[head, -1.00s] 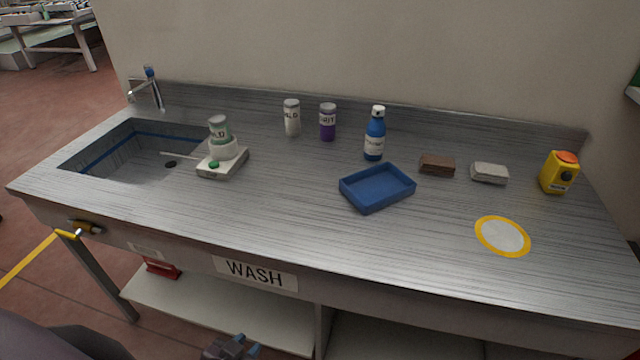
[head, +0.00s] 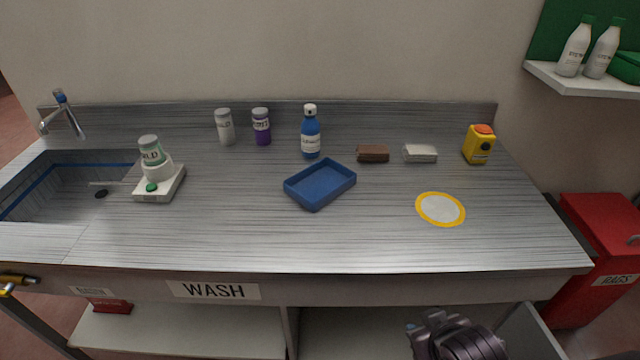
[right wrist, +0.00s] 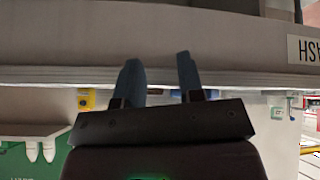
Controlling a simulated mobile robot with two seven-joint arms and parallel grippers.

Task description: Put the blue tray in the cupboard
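The blue tray (head: 320,185) lies empty on the grey worktop (head: 240,225), near its middle and in front of a blue bottle. Below the worktop is an open space with a pale shelf (head: 180,330). At its right a grey panel (head: 527,332) stands at an angle and may be a cupboard door. My right arm shows at the bottom of the head view, below the worktop edge and away from the tray. In the right wrist view my right gripper (right wrist: 159,65) is open and empty, its two blue fingers apart before the bench front.
Behind the tray stand a blue bottle (head: 310,135), a brown block (head: 373,154) and a pale block (head: 420,153). A yellow-ringed disc (head: 440,209) lies to its right. A sink (head: 60,190) is at left. A red bin (head: 600,250) stands right of the bench.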

